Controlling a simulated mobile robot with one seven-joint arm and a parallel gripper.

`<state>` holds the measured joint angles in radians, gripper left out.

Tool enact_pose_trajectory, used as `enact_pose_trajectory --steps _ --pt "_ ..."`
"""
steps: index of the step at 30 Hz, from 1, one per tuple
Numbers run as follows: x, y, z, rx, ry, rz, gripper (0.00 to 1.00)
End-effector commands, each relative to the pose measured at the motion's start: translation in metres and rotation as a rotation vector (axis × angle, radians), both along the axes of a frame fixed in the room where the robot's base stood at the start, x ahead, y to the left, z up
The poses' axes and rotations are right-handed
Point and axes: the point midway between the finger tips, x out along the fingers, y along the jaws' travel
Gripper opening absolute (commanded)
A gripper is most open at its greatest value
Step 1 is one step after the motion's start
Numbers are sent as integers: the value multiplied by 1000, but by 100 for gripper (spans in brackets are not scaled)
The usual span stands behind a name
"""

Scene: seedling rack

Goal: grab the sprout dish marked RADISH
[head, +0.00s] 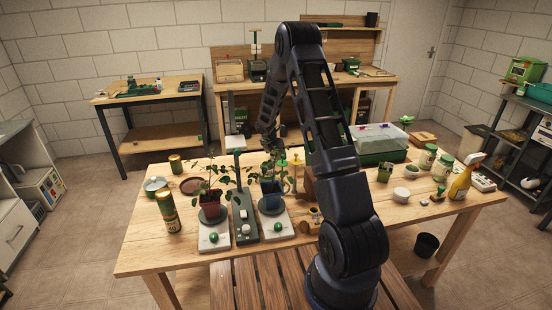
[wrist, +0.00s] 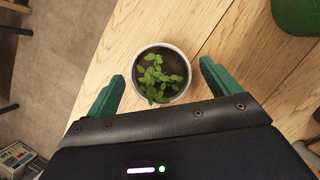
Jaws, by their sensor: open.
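A small round dish (wrist: 160,48) with a pale rim, dark soil and green sprouts stands on the wooden table in the wrist view, close to the table edge. No label shows on it, so I cannot tell whether it is marked RADISH. My gripper (wrist: 162,70) is open, with its green fingers to the left and right of the dish. The fingers look apart from it, with nothing held. In the head view my gripper (head: 272,139) is over the far side of the table, behind potted plants. I cannot make out the dish there.
A rounded green object (wrist: 298,14) is at the wrist view's top right. In the head view, two potted plants (head: 210,208) (head: 270,200) stand on scales in front of my gripper. A clear-lidded green tray (head: 380,142) is to the right. A tall can (head: 168,212) stands left.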

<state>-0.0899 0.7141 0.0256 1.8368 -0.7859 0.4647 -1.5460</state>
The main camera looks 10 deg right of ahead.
Motion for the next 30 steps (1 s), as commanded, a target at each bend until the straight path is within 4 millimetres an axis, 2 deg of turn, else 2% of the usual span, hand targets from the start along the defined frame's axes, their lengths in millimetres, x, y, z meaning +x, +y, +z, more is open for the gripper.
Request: enact_pose_trajectory --steps 3,11,18,26,30 --pt "4 -4 -13 0 0 -1 88" --pt "5 -5 -15 1 -1 -1 86" --pt "5 -5 -15 2 0 -1 39" --pt "5 -5 -14 2 0 -1 39" --pt "5 -5 -4 2 -2 -1 39"
